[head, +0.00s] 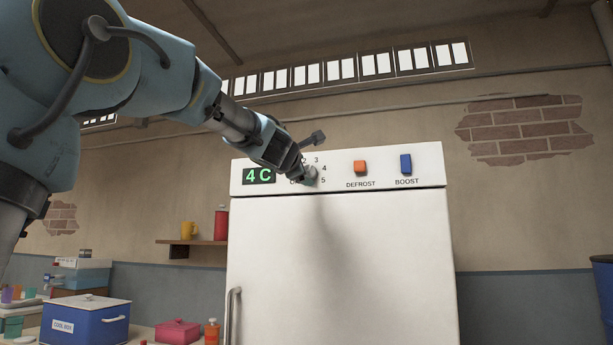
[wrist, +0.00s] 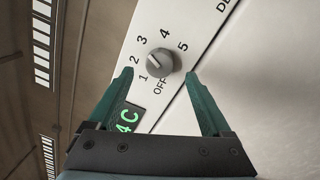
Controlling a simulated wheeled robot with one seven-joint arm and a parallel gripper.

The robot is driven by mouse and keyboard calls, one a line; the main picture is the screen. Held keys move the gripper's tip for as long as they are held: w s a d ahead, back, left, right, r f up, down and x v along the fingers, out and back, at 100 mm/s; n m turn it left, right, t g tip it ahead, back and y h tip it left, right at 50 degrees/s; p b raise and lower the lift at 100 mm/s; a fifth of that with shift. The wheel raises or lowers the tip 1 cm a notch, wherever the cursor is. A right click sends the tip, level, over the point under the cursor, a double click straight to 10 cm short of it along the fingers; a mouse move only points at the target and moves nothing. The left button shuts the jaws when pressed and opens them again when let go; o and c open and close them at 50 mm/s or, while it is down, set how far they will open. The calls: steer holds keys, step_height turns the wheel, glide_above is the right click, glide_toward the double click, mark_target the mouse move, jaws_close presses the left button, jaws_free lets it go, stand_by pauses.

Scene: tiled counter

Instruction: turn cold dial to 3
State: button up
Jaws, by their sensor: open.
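The cold dial (wrist: 160,63) is a round grey knob on the white control panel, ringed by OFF and the numbers 1 to 5. Its pale pointer mark faces roughly between 2 and 3; I cannot tell exactly. In the head view the dial (head: 311,175) is partly covered by my gripper (head: 300,168). In the wrist view my gripper (wrist: 159,74) is open, with one teal finger on each side of the dial and slightly short of it. Neither finger visibly touches it. A green display (head: 259,176) reads 4 C.
An orange DEFROST switch (head: 360,167) and a blue BOOST switch (head: 406,164) sit right of the dial. The fridge door (head: 350,260) below has a handle (head: 233,315) at its left. A blue cool box (head: 85,320) and a shelf (head: 195,241) stand to the left.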

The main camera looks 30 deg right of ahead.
steer(key=v, duration=0.6)
steer(key=shift+s+a+b, duration=0.3)
steer(key=shift+b, duration=0.15)
steer(key=w+a+f+m+g+y, duration=0.1)
steer(key=w+a+f+m+y, duration=0.3)
steer(key=f, duration=0.7)
steer(key=a+f+m+g+y+p, duration=0.1)
steer(key=a+f+g, duration=0.1)
steer(key=a+f, duration=0.6)
steer(key=w+a+f+m+g+y, duration=0.1)
steer(key=w+a+f+m+y, duration=0.15)
steer(key=f, duration=1.05)
steer(key=s+a+f+m+g+y, duration=0.2)
steer(key=s+a+f+m+g, duration=0.1)
steer(key=s+a+f, duration=0.5)
steer(key=s+a+f+m+g+y+p, duration=0.1)
steer(key=s+a+f+m+g+y, duration=0.2)
steer(key=s+a+f, duration=0.6)
steer(key=a+f+m+g, duration=0.1)
steer(key=a+f+g, duration=0.1)
steer(key=a+f, duration=0.3)
steer(key=shift+s+a+f, duration=0.25)
steer(key=shift+s+f, duration=0.05)
steer(key=shift+f, duration=0.65)
